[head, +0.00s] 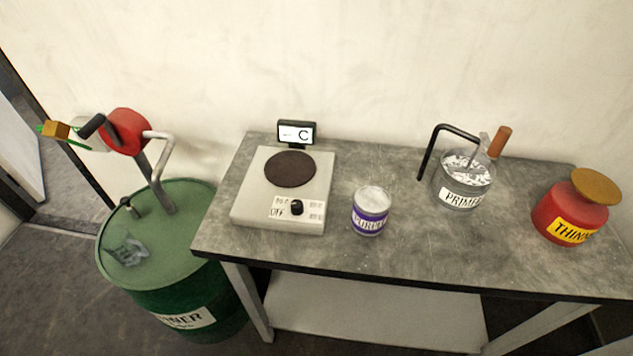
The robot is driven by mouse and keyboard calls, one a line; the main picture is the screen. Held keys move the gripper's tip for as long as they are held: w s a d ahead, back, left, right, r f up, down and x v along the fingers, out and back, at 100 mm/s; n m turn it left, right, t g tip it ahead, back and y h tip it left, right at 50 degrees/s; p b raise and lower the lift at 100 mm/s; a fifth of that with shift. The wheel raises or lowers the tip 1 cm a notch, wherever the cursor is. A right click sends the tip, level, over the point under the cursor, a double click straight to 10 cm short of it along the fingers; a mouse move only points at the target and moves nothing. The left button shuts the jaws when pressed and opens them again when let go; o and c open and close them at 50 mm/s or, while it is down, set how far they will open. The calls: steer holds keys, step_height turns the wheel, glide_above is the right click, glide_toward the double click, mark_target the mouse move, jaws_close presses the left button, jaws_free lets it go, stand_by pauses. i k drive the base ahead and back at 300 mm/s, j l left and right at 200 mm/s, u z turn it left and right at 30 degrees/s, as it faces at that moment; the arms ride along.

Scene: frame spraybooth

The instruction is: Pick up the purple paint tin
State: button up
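The purple paint tin (370,212) stands upright on the grey workbench (310,247), near its front edge. It has a white and purple body with a purple label and a pale top. Nothing touches it. My gripper is not in view, so I cannot see its state.
A hotplate (250,203) with a small display (297,133) stands left of the tin. A primer tin (463,183) with a brush and a black bent rod (427,152) stand to its right. A red thinner can (568,213) is far right. A green drum (185,285) with a pump stands left.

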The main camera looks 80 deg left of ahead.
mark_target(372, 204)
steer(key=u, duration=1.55)
